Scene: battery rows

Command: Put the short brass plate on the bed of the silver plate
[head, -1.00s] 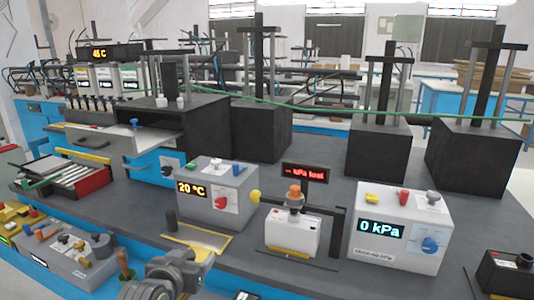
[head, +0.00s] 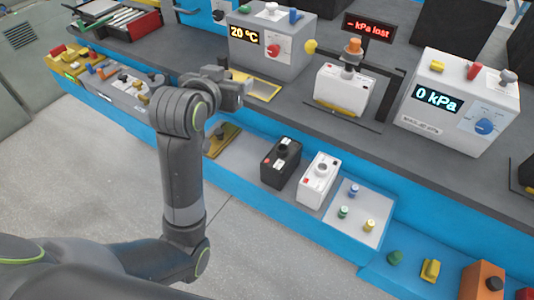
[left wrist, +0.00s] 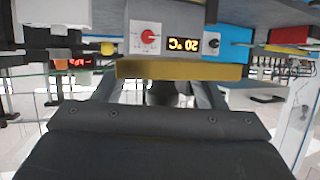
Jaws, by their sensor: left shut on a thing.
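My left gripper (head: 240,92) is shut at the front edge of the bench, close to the silver 20 °C box (head: 272,42). In the left wrist view a brass-coloured bar (left wrist: 180,70) lies across the far end of the fingers (left wrist: 158,88), with a dark part between them. It looks like the short brass plate, held edge-on. My right gripper is not in view.
On the lower blue ledge sit another brass-coloured plate (head: 217,146), a black box (head: 280,163), a white box (head: 318,180) and a grey panel with knobs (head: 360,210). A white device (head: 342,90) and the 0 kPa box (head: 460,100) stand on the bench to the right.

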